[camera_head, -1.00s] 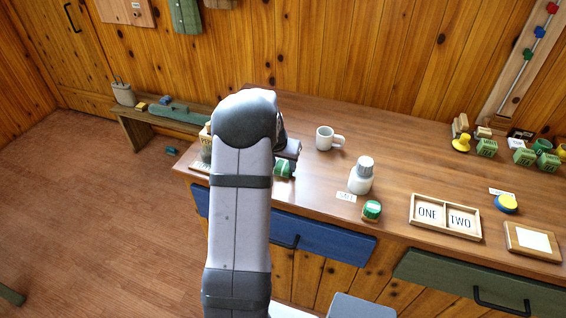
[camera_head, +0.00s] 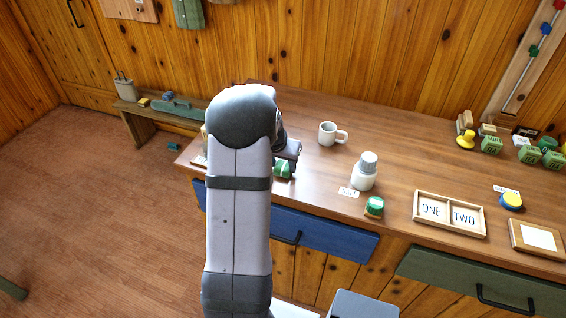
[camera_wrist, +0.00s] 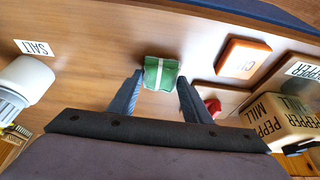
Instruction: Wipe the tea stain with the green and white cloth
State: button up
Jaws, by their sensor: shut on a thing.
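The green cloth with a white stripe (camera_wrist: 160,72) is between my fingertips in the wrist view, at the wooden counter's surface. Its green side also shows in the head view (camera_head: 283,170), just below the end of my arm. My gripper (camera_wrist: 158,92) is shut on the cloth, with one dark finger on each side. I cannot make out a tea stain in either view; my arm and gripper hide part of the counter.
A white shaker (camera_head: 364,174) stands right of my gripper by a SALT label (camera_wrist: 34,47). A mug (camera_head: 329,133) stands behind. In the wrist view, a pepper mill box (camera_wrist: 278,112) and orange block (camera_wrist: 243,58) are close on the right. The front edge is near.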

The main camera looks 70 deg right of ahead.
jog(key=shift+a+f, duration=0.2)
jog(key=shift+a, duration=0.65)
jog(key=shift+a+b, duration=0.15)
jog(key=shift+b, duration=0.15)
jog(key=shift+a+b, duration=0.4)
jog(key=shift+a, duration=0.4)
jog(key=shift+d+r, duration=0.15)
dwell(0.3)
jog(key=shift+d, duration=0.95)
jog(key=shift+d, duration=0.15)
dwell(0.3)
jog(key=shift+d+p, duration=0.4)
jog(key=shift+d, duration=0.4)
